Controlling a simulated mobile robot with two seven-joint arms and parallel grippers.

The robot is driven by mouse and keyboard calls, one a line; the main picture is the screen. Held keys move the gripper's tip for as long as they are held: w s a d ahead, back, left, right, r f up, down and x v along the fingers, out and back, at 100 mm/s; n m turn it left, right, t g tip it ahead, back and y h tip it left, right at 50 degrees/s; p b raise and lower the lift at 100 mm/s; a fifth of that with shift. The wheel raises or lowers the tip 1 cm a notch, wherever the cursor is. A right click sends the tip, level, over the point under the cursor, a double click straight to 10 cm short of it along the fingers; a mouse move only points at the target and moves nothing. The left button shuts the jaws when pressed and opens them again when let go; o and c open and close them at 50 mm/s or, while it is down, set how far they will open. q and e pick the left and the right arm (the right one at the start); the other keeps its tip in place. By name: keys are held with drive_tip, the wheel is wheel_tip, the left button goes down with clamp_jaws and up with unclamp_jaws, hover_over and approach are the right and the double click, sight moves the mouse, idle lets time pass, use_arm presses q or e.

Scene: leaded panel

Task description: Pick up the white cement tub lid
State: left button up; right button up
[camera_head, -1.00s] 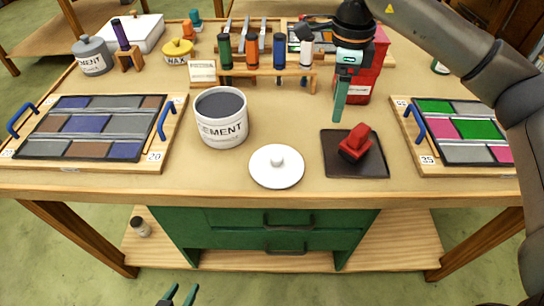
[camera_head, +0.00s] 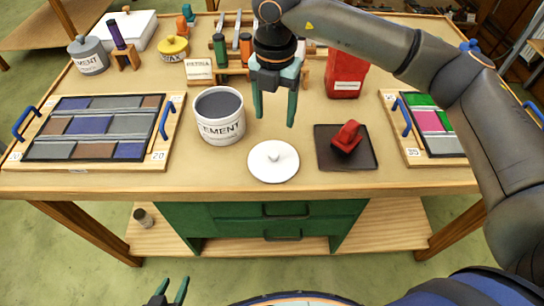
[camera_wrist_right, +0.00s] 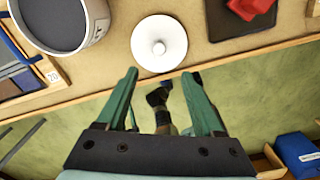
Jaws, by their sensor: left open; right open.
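The white cement tub lid (camera_head: 273,162) is a round disc with a small knob, lying flat on the table near its front edge. It also shows in the right wrist view (camera_wrist_right: 159,43), beyond the fingertips. The white cement tub (camera_head: 220,116) stands uncovered just left of it, filled with dark grey. My right gripper (camera_head: 274,112) is open and empty, pointing down above the table behind the lid, and is apart from it. My left gripper (camera_head: 170,293) is open and empty at the bottom edge of the head view, below the table front.
A dark tray (camera_head: 362,160) with a red block-like tool (camera_head: 347,137) lies just right of the lid. Leaded panels flank the middle, left (camera_head: 91,127) and right (camera_head: 432,128). A wooden rack and a red container (camera_head: 346,75) stand behind. The table around the lid is clear.

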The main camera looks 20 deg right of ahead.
hover_over(274, 153)
wheel_tip(274, 153, down, 7)
drive_tip(key=shift+f+p, duration=0.1)
drive_tip(key=shift+p, duration=0.3)
drive_tip(key=shift+f+p, duration=0.55)
drive_tip(key=shift+f, duration=2.05)
clamp_jaws()
